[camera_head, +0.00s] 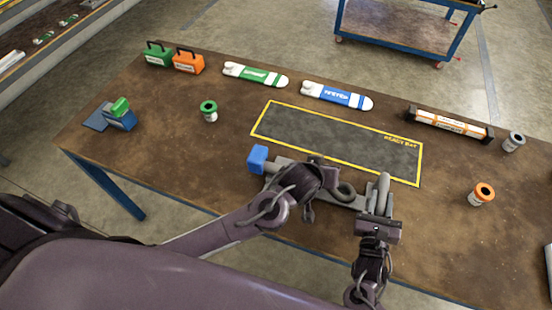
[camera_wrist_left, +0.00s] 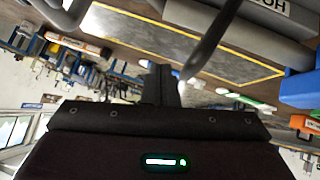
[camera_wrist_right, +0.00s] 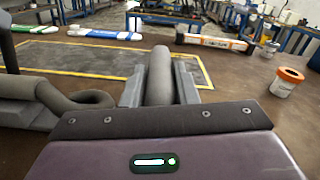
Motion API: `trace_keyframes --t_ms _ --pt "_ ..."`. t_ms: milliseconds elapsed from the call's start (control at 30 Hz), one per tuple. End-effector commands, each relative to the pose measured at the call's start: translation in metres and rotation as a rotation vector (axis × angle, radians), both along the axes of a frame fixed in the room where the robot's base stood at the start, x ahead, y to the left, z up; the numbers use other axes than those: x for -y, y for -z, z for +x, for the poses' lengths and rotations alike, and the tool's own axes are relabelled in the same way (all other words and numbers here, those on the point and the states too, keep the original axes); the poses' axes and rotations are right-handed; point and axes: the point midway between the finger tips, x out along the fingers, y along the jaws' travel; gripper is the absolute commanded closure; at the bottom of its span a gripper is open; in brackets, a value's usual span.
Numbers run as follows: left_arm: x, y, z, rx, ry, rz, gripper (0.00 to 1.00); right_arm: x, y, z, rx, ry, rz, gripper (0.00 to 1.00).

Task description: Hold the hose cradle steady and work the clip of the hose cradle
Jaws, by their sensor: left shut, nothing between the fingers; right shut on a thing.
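The hose cradle is a long grey body (camera_head: 347,199) with a blue block (camera_head: 257,157) at its left end, lying along the table's front edge. In the left wrist view its grey body (camera_wrist_left: 284,18) carries partly cut-off lettering, and the blue block (camera_wrist_left: 301,90) is at right. My right gripper (camera_head: 378,214) is shut on an upright grey hose section (camera_head: 384,187) at the cradle's right end; that section (camera_wrist_right: 160,72) stands between the fingers in the right wrist view. My left gripper (camera_wrist_left: 166,84) is shut and empty, over the cradle's middle. I cannot make out the clip, partly hidden by my left arm.
A yellow-edged mat (camera_head: 335,139) lies behind the cradle. Green (camera_head: 255,75) and blue (camera_head: 337,95) labelled pieces and an orange-white bar (camera_head: 450,124) line the back. An orange-topped jar (camera_head: 481,194) stands at right, a green-topped jar (camera_head: 209,111) at left.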

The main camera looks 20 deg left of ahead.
Motion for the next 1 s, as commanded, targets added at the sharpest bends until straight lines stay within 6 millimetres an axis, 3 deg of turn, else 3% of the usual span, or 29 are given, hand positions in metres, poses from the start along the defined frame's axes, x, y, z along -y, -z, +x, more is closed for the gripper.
trace_keyframes --t_ms 667,1000 --pt "0.0 0.0 0.0 0.0 0.0 0.0 1.0 -0.001 0.003 -0.002 -0.007 -0.003 -0.003 1.0" --pt "0.0 -0.013 0.0 0.001 -0.001 -0.002 1.0 -0.001 0.003 -0.002 -0.008 -0.003 -0.003 1.0"
